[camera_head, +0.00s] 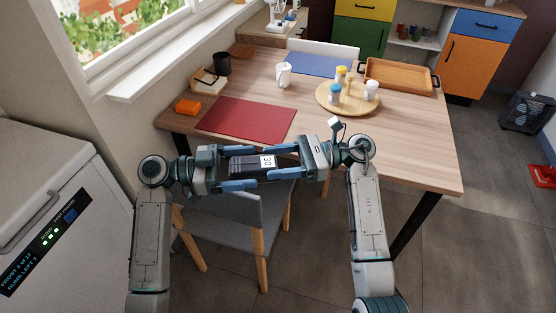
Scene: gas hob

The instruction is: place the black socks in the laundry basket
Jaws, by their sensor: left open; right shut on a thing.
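A dark, boxy item (240,163) with a white label reading 30 is between my two grippers, in front of the table. I cannot tell whether it is the black socks. My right gripper (272,161) is shut on this item from the right. My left gripper (236,167) is open, its fingers reaching in from the left around the same item. The fingers partly cover the item. No laundry basket can be made out in this view.
A wooden table (420,150) holds a red mat (245,119), a round tray (350,104) with several jars, a white mug (284,75) and an orange tray (398,76). A grey chair (225,215) stands below my grippers. A white appliance (60,180) is at the left.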

